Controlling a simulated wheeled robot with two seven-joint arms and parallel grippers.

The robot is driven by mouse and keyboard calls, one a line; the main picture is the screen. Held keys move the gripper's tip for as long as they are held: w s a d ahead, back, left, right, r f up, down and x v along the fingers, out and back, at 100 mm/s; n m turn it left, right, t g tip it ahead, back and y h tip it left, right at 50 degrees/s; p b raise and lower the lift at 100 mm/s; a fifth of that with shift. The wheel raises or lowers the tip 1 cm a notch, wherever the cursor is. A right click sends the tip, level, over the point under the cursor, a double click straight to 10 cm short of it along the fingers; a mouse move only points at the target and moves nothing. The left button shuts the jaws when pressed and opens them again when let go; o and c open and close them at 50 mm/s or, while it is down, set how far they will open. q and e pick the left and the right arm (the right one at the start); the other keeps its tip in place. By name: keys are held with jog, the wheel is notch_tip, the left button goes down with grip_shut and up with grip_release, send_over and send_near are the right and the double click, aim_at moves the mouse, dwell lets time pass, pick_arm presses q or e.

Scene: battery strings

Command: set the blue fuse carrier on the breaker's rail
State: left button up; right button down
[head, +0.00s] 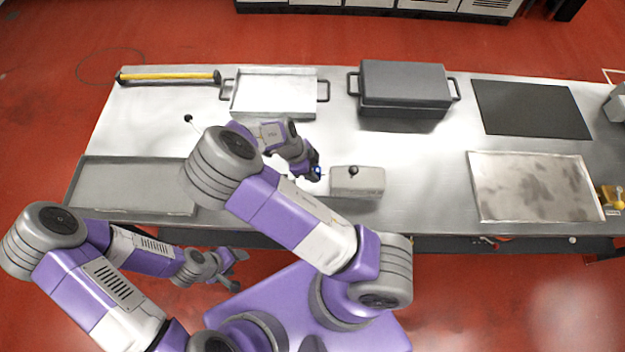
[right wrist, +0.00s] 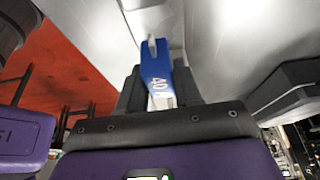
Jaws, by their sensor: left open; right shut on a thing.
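The blue fuse carrier (right wrist: 157,72) is gripped between the fingers of my right gripper (head: 316,173). The right wrist view shows its white "40" marking and forked far end. In the head view only a small blue patch of it shows. The breaker (head: 368,183) is a light grey box with a black-knobbed lever on top, just right of my right gripper. I cannot make out its rail, or whether the carrier touches the breaker. My left gripper (head: 238,271) is open and empty, off the table's front edge at lower left.
On the metal table stand a grey tray (head: 85,187), a white handled tray (head: 233,97), a dark lidded box (head: 405,80), a black mat (head: 530,108) and a stained plate (head: 530,185). A yellow bar (head: 168,77) lies at the back left. Bare tabletop lies right of the breaker.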

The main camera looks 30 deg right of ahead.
aim_at(312, 185)
jog(key=shift+f+b, duration=0.35)
jog(key=shift+f, duration=2.65)
jog(key=shift+f, duration=0.1)
jog(key=c, duration=0.8)
grip_release()
jog(key=shift+w+r, duration=0.1)
jog(key=shift+r, duration=0.25)
jog(key=p+v, duration=0.1)
jog(key=v, duration=1)
jog(key=shift+a+r+p, duration=0.1)
jog(key=shift+r+p, duration=0.2)
jog(key=shift+p, duration=0.1)
